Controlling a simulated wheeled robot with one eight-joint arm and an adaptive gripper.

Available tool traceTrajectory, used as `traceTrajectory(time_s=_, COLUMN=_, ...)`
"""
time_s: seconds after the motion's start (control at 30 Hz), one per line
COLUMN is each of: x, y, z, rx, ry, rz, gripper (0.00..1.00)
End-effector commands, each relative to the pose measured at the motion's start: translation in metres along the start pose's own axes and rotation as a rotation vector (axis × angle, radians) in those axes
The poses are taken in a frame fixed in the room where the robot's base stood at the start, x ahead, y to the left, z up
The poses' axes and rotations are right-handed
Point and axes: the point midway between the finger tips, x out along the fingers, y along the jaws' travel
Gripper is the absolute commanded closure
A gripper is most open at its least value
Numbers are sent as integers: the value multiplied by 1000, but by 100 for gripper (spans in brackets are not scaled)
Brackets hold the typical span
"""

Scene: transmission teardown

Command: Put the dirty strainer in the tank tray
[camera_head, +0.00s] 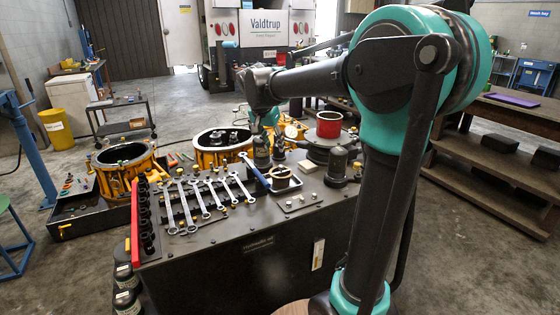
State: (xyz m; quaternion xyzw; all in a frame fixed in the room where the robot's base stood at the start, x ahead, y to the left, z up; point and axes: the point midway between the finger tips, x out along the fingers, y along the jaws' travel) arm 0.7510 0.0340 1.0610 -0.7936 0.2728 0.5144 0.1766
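I cannot single out the dirty strainer with certainty. A short brown open-topped cylinder (281,177) stands on the dark workbench, beside a blue-and-white edged piece (256,171) that may be a tray rim. I cannot tell which thing is the tank tray. My arm reaches left across the bench, and my gripper (259,128) points down near the dark cylindrical parts at the bench's back edge. The gripper is small and dark here. Its fingers and anything between them cannot be made out.
Several wrenches (207,196) and a red rack of dark sockets (142,217) lie on the bench's left. Yellow housings (121,168) stand behind and left. A red-topped drum part (329,125) is behind right. A wooden shelf bench (500,175) stands right.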

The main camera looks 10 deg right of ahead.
Motion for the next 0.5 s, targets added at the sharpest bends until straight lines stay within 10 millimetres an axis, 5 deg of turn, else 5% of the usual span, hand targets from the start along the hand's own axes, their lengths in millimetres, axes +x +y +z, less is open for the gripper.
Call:
traceTrajectory(time_s=0.17, x=4, y=9, z=6, rx=-16, ry=-6, rz=-5, gripper=63)
traceTrajectory(time_s=0.27, x=25, y=36, z=26, rx=-80, ry=-26, rz=-25, gripper=63)
traceTrajectory(time_s=0.5, x=102, y=145, z=134, rx=-365, ry=-74, rz=-144, gripper=63)
